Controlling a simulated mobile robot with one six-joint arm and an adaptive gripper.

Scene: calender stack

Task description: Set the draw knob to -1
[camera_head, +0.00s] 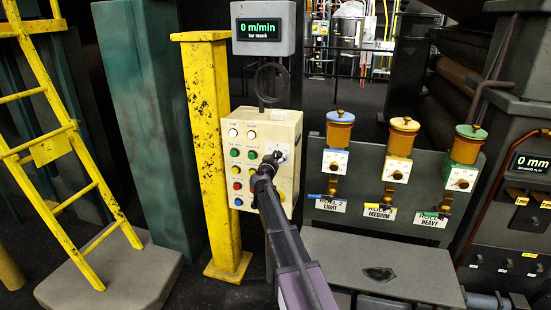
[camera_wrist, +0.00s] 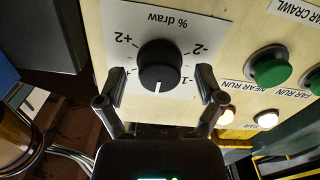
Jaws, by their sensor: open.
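The draw knob (camera_wrist: 160,66) is a round black knob on a white "% draw" plate (camera_wrist: 150,18), seen upside down in the wrist view. Its white pointer line points straight down in that view, between the +1 side and the -1 label. The -1 label sits to the lower right of the knob, partly beside a finger. My gripper (camera_wrist: 161,82) is open, with one finger on each side of the knob and visible gaps to it. In the head view my gripper (camera_head: 271,161) is at the cream control panel (camera_head: 265,124) and hides the knob.
Green buttons (camera_wrist: 272,66) and lit white buttons (camera_wrist: 267,119) sit right of the plate in the wrist view. A yellow post (camera_head: 205,130) stands left of the panel. Several valve units with cups (camera_head: 339,130) and a grey bench (camera_head: 375,262) are to the right.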

